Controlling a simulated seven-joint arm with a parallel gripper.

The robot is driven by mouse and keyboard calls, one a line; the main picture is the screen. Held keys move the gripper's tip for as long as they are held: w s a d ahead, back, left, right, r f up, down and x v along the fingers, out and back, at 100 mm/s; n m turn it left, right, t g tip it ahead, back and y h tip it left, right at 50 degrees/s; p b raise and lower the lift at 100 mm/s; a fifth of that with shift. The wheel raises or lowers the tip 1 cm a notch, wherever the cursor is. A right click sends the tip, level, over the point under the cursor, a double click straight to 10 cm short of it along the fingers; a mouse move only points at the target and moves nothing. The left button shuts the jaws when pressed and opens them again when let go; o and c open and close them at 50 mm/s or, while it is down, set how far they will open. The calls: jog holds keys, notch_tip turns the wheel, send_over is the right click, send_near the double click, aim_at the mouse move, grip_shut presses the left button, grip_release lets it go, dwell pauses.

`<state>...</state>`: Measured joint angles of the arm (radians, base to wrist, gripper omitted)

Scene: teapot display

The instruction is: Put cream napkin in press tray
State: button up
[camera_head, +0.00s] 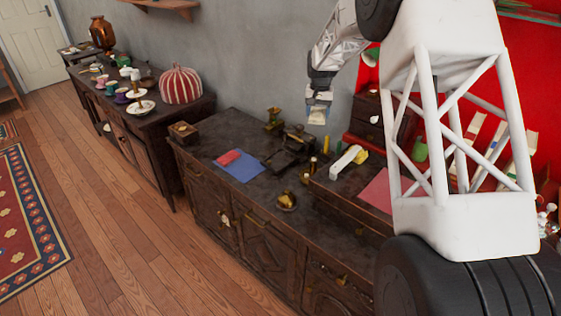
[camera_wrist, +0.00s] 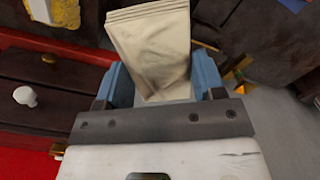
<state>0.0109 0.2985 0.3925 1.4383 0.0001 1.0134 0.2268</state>
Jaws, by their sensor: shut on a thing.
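My gripper (camera_head: 319,100) is raised above the back of the dark cabinet, near the grey wall. Its blue fingers (camera_wrist: 164,86) are shut on the folded cream napkin (camera_wrist: 152,42). The napkin sticks out beyond the fingertips, and its layered folded edge shows in the wrist view. In the head view only a small pale part of the napkin (camera_head: 317,118) shows under the fingers. A dark press-like piece (camera_head: 284,158) stands on the cabinet top below and left of my gripper. I cannot tell for certain whether it is the press tray.
A blue cloth (camera_head: 241,168) with a red folded cloth (camera_head: 228,158) lies left on the cabinet top (camera_head: 215,140). Brass pots, a white block (camera_head: 346,160) and a raised box with a pink cloth (camera_head: 378,190) crowd the right. Small dark drawers (camera_head: 370,115) stand behind.

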jog(key=w+a+f+m, duration=0.3)
jog(key=a+f, duration=0.3)
jog(key=f, duration=0.2)
jog(key=w+a+f+m, duration=0.3)
jog(key=w+a+f, duration=0.2)
jog(key=a+f, duration=0.2)
jog(key=shift+a+f, duration=0.2)
jog(key=shift+f, duration=0.3)
send_over(281, 160)
jog(key=shift+a+f, duration=0.1)
jog(key=shift+f, duration=3.05)
jog(key=shift+f, duration=0.1)
jog(key=shift+f, duration=1.75)
jog(key=shift+f, duration=0.15)
jog(key=o, duration=0.6)
jog(key=shift+o, duration=0.5)
